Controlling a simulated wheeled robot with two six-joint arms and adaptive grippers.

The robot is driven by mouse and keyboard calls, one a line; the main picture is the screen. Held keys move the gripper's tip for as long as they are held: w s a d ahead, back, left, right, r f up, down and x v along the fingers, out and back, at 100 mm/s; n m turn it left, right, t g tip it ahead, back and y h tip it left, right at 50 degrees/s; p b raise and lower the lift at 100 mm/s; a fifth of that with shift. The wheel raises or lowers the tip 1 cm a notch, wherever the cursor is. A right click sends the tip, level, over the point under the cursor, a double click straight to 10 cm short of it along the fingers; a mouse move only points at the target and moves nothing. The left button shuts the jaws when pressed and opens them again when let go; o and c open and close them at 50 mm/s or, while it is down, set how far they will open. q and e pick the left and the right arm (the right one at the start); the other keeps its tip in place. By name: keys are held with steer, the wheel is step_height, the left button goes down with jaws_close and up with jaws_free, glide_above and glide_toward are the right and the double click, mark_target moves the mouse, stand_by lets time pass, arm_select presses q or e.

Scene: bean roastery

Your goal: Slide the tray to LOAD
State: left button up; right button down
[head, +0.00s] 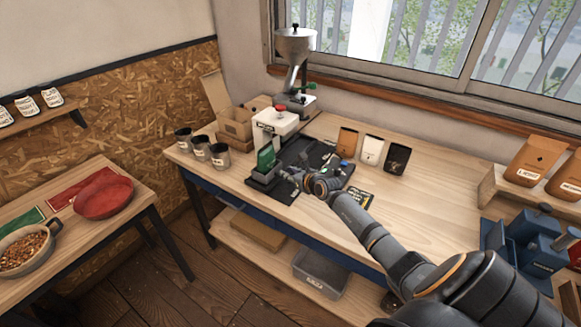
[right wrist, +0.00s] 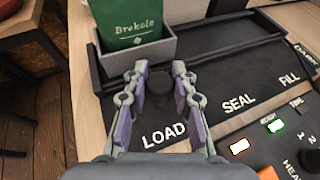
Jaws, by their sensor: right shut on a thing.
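The grey tray (right wrist: 165,48) carries an upright green bag (right wrist: 128,22) marked "Brekole". In the head view the tray (head: 264,180) sits at the left end of the dark base, with the bag (head: 266,159) in it. In the right wrist view the white LOAD lettering (right wrist: 164,134) is nearest the tray; SEAL (right wrist: 239,103) and FILL (right wrist: 289,77) lie further right along the track. My right gripper (right wrist: 159,70) is shut on a dark round knob (right wrist: 158,90) in front of the tray. My left gripper is not in view.
A white machine with a red top (head: 275,122) stands behind the tray. Three metal cups (head: 201,148) stand to its left. Three pouches (head: 371,150) stand at the back right. The table's front edge is close to the tray.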

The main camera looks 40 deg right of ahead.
steer(key=shift+s+a+r, duration=0.15)
steer(key=shift+a, duration=0.3)
steer(key=shift+f, duration=0.35)
steer(key=c, duration=1.3)
jaws_free()
steer(key=shift+o, duration=1.2)
steer(key=shift+s+a+r, duration=0.1)
steer(key=shift+a+r, duration=0.05)
steer(key=v, duration=0.7)
steer(key=shift+s, duration=0.25)
steer(key=shift+r, duration=0.1)
